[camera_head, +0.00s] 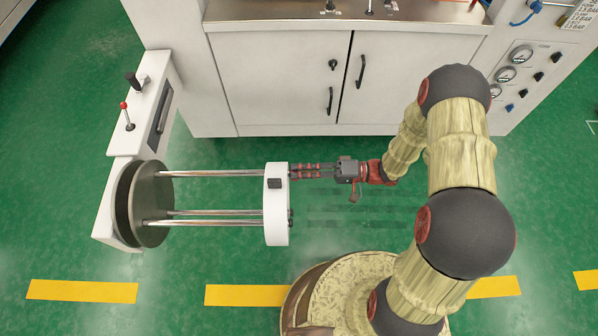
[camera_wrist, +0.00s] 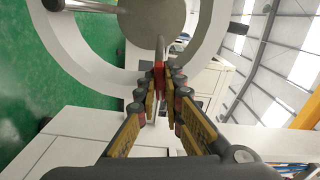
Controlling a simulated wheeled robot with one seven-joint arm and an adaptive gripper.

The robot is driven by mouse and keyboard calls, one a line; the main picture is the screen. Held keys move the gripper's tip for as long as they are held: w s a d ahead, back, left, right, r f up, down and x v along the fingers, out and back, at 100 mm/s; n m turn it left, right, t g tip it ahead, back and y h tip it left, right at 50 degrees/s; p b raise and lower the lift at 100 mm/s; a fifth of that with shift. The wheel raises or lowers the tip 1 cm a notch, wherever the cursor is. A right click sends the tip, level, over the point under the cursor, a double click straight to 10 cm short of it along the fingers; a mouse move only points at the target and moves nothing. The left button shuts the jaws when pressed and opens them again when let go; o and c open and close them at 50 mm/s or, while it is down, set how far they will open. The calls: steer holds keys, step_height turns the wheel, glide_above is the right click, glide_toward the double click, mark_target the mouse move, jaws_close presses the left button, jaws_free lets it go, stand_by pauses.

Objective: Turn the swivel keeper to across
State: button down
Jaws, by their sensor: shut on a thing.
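The keeper cannot be made out there.
Steel rods (camera_head: 215,212) join the ring to a round grey plate (camera_head: 152,204) at the left. A white housing (camera_head: 120,215) with a red-knobbed lever (camera_head: 127,115) stands beside it. A white cabinet (camera_head: 270,75) is behind. Green floor lies below and right of the ring.

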steer(key=shift+n+b, duration=0.6)
steer(key=shift+n, duration=0.8)
steer(key=c, duration=1.8)
jaws_free()
steer(key=shift+c, duration=0.2)
steer(key=shift+d, duration=0.1)
steer(key=d, duration=1.1)
steer(key=shift+s+d, duration=0.2)
steer(key=shift+d, duration=0.2)
